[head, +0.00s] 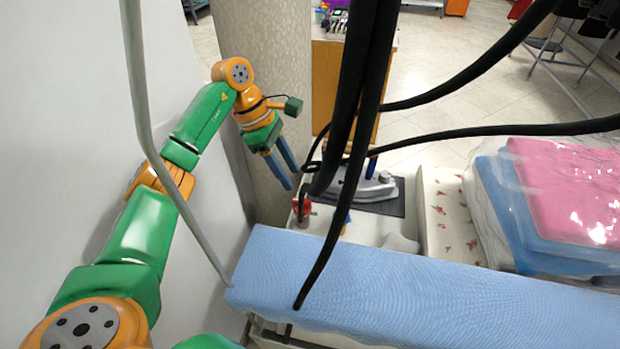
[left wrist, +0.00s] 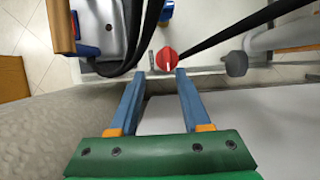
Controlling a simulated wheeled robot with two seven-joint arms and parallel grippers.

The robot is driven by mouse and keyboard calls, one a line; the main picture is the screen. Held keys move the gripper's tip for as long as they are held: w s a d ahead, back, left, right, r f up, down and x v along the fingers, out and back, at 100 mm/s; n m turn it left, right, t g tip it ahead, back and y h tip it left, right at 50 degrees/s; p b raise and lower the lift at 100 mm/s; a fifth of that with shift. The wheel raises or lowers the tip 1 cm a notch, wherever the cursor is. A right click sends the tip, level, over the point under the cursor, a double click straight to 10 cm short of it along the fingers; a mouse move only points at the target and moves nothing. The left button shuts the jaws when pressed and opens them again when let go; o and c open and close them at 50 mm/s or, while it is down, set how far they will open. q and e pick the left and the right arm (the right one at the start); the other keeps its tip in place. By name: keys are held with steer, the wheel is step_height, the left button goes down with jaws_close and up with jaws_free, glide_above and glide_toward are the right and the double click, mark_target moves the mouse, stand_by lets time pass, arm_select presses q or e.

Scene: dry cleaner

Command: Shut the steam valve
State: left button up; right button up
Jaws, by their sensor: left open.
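The steam valve shows as a small red knob (head: 302,206) at the left end of the ironing station in the head view. In the left wrist view the red knob (left wrist: 166,59) has a pale mark on it and sits just beyond the fingertips, roughly in line with the gap between them. My left gripper (head: 292,180) is open, its blue fingers pointing down just above and left of the knob. In the left wrist view the gripper (left wrist: 160,74) has nothing between its fingers and looks apart from the knob. My right gripper is not in view.
An iron (head: 366,186) rests on a dark pad right of the valve. Black hoses (head: 350,100) hang close by the gripper. A blue padded board (head: 400,285) runs across the front. A textured pillar (head: 270,60) and a grey pole (head: 150,130) stand on the left.

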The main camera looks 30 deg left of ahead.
mark_target(301, 200)
arm_select(q)
steer(key=f, duration=0.1)
steer(key=d+f+p, duration=0.1)
steer(key=f, duration=0.1)
steer(key=s+d+f, duration=0.1)
steer(key=f, duration=0.1)
steer(key=shift+s+d+f+p, duration=0.1)
steer(key=shift+d+f+p, duration=0.05)
steer(key=shift+d+p, duration=0.15)
steer(key=shift+w+f, duration=0.3)
steer(key=shift+f, duration=0.05)
steer(key=shift+s, duration=0.1)
jaws_close()
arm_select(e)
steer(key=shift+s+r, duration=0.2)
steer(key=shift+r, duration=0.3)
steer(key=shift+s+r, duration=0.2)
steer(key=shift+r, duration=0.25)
